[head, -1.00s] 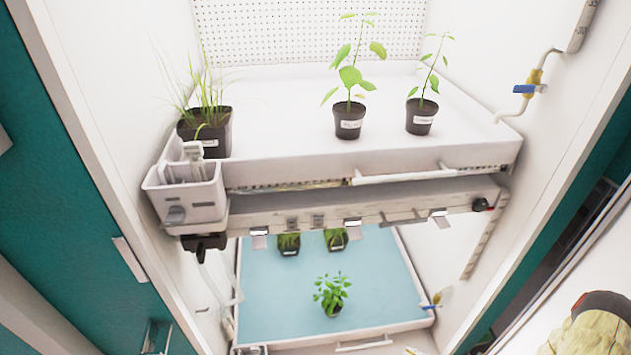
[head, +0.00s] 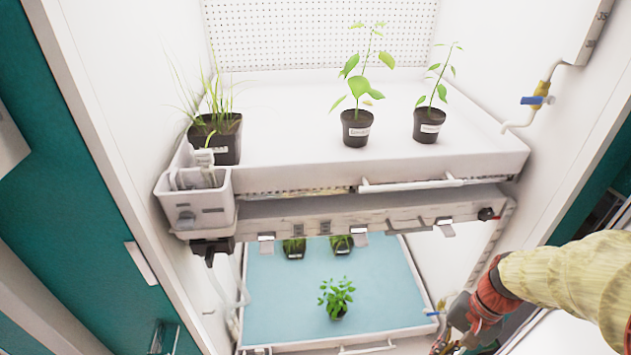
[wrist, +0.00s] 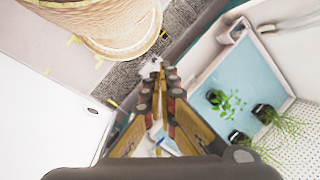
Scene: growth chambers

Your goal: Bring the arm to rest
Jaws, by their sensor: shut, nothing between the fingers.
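My arm, in a cream sleeve with a red joint, reaches in from the right edge of the head view. My gripper (head: 443,345) is at its end, low at the right, in front of the lower shelf's right side and partly cut off by the picture's bottom. In the wrist view my gripper (wrist: 160,78) points away from the camera with its fingers together and nothing held. The blue lower tray (wrist: 222,72) lies to the right of the fingers there.
The chamber's upper white tray (head: 290,160) holds a grassy pot (head: 222,148) and two leafy pots, (head: 356,130) and (head: 428,126). The blue lower tray (head: 285,300) holds several small plants. A blue-handled valve (head: 533,101) is on the right wall. The chamber's right door frame stands near my arm.

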